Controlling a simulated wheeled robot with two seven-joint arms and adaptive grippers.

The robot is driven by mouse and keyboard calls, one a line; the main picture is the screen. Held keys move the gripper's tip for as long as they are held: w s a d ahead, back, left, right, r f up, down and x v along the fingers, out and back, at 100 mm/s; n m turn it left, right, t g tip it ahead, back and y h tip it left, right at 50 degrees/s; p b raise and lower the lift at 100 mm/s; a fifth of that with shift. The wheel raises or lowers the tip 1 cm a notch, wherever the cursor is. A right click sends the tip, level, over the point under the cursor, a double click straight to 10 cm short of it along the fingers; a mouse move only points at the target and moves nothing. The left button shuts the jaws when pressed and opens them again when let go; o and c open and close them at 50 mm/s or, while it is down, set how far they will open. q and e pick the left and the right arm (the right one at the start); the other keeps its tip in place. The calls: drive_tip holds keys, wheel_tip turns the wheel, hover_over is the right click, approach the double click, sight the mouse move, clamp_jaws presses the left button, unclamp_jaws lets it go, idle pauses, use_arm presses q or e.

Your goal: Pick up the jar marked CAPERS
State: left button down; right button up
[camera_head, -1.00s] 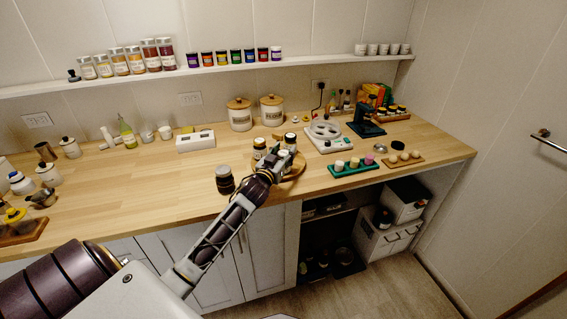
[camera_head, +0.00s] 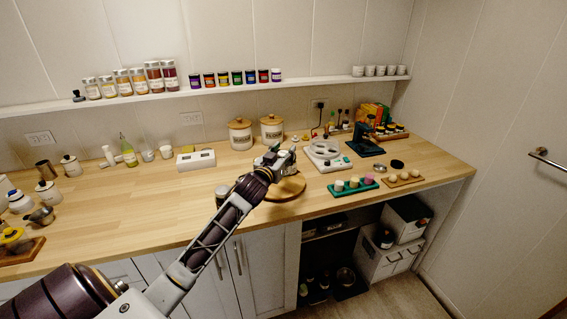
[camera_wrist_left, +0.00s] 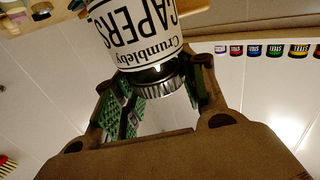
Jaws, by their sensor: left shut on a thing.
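The jar marked CAPERS (camera_wrist_left: 135,25) has a white label with black print and a ribbed metallic lid. It fills the top of the left wrist view, its print upside down there. My left gripper (camera_wrist_left: 160,88) is shut on it, with green-padded fingers on both sides near the lid. In the head view my left gripper (camera_head: 278,160) is above the round wooden board (camera_head: 290,190) on the counter. It hides most of the jar and part of the board there. My right gripper is not in view.
A white appliance (camera_head: 324,154) and a green tray (camera_head: 353,187) are to the right. The left-centre counter is clear.

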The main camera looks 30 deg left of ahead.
use_arm(q)
drive_tip(key=shift+r, duration=0.7)
